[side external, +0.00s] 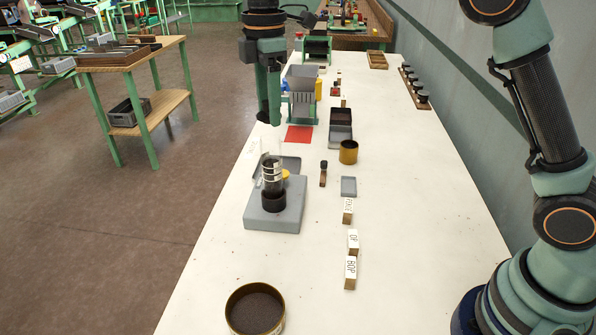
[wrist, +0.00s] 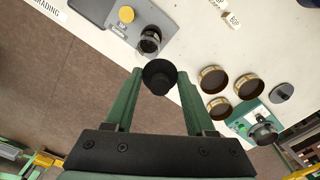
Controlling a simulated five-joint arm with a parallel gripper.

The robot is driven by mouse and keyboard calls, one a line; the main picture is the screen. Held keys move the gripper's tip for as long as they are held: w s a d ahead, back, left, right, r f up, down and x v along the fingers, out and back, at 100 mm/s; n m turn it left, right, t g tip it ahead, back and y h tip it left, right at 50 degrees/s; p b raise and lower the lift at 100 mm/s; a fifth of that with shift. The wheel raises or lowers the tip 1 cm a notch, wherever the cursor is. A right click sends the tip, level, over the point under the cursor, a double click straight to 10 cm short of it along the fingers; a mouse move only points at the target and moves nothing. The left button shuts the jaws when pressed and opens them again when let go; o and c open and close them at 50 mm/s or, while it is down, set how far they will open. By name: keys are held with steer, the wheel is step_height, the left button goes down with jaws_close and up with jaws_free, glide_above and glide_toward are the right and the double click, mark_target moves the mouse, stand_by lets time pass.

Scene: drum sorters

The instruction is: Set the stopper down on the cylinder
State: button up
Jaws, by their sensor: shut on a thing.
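My gripper (side external: 269,112) is above the work, pointing down. It is shut on the dark stopper (wrist: 159,76), which sits between the fingertips in the wrist view; in the side view, the stopper (side external: 263,111) is partly hidden by the fingers. The clear cylinder (side external: 272,176), with dark and silvery bands inside and a black collar at its foot, stands upright on a grey base (side external: 290,212). The stopper is above and apart from the cylinder. In the wrist view, the cylinder (wrist: 149,41) is just beyond the stopper, slightly to the left.
A yellow button (wrist: 127,14) is beside the cylinder. Behind it are a red mat (side external: 299,134) and a grey hopper (side external: 301,78). A brass cup (side external: 348,152) and lettered blocks (side external: 350,272) stand to the right. A round sieve (side external: 254,309) is in front. The table's right side is mostly clear.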

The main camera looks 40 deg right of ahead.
steer(key=shift+w+d+r, duration=0.35)
steer(key=shift+w+r, duration=0.1)
steer(key=shift+w, duration=0.1)
steer(key=shift+w+d+r, duration=0.3)
steer(key=shift+w+r, duration=0.15)
steer(key=shift+w, duration=0.05)
steer(key=shift+f, duration=2.9)
steer(key=shift+f, duration=0.95)
steer(key=o, duration=1.4)
